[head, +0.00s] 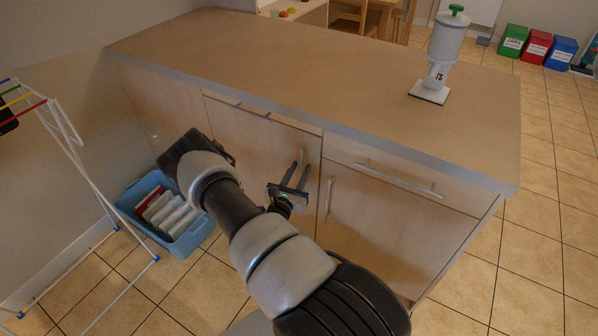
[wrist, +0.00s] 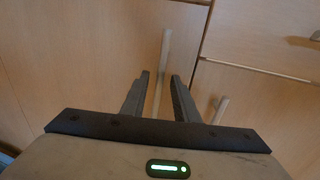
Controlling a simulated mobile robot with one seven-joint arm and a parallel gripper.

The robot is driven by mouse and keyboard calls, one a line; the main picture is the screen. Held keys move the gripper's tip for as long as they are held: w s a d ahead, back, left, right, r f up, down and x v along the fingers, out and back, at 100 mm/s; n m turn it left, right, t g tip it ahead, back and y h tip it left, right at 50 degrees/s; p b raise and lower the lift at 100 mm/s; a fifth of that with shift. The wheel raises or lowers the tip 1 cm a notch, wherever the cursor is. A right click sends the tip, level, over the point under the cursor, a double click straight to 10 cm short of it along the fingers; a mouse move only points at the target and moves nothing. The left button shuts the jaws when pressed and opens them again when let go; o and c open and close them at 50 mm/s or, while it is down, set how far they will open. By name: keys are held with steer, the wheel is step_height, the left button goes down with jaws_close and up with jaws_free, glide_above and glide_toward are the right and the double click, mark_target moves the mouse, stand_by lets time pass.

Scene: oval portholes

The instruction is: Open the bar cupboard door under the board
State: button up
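The bar cupboard has two wooden doors under its worktop (head: 300,75), both shut. The left door (head: 240,140) has a vertical bar handle (head: 301,157), also in the wrist view (wrist: 163,60). The right door (head: 370,235) has its own vertical handle (head: 328,198), also in the wrist view (wrist: 220,108). My gripper (head: 299,168) is open in front of the left door, near its right edge. In the wrist view its fingers (wrist: 160,76) point at the left door's handle, which shows between them. I cannot tell whether they touch it. No separate board is clearly identifiable.
Drawers with bar handles (head: 395,180) sit above the doors. A white canister with a green knob (head: 445,45) stands on the worktop. A blue crate (head: 165,210) and a drying rack (head: 65,145) are at left.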

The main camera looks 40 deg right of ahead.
jaws_close()
